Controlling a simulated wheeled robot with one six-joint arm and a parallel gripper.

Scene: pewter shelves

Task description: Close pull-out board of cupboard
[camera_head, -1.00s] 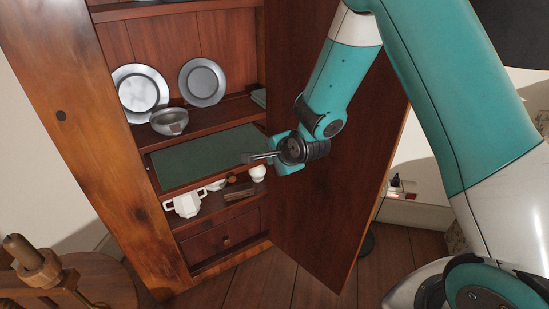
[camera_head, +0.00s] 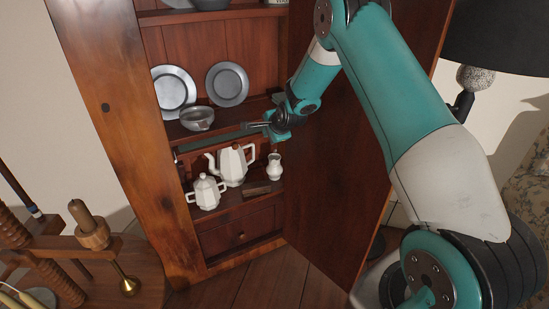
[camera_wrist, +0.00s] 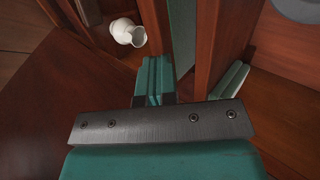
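The wooden cupboard (camera_head: 130,130) stands with its tall door (camera_head: 335,170) open on the right. The pull-out board (camera_head: 212,144) shows in the head view as a thin green strip below the plate shelf, so little of its top is visible. In the wrist view its green surface (camera_wrist: 182,35) runs between wooden edges. My gripper (camera_head: 250,126) is at the right part of the board's front, inside the door. Its teal fingers (camera_wrist: 154,80) lie together in the wrist view, with nothing between them. I cannot tell whether they touch the board.
A white teapot (camera_head: 232,165), a sugar bowl (camera_head: 206,192) and a small jug (camera_head: 274,166) stand below the board. Two pewter plates and a bowl (camera_head: 197,118) are above it. A spinning wheel (camera_head: 90,235) stands at left, a lamp (camera_head: 470,80) at right.

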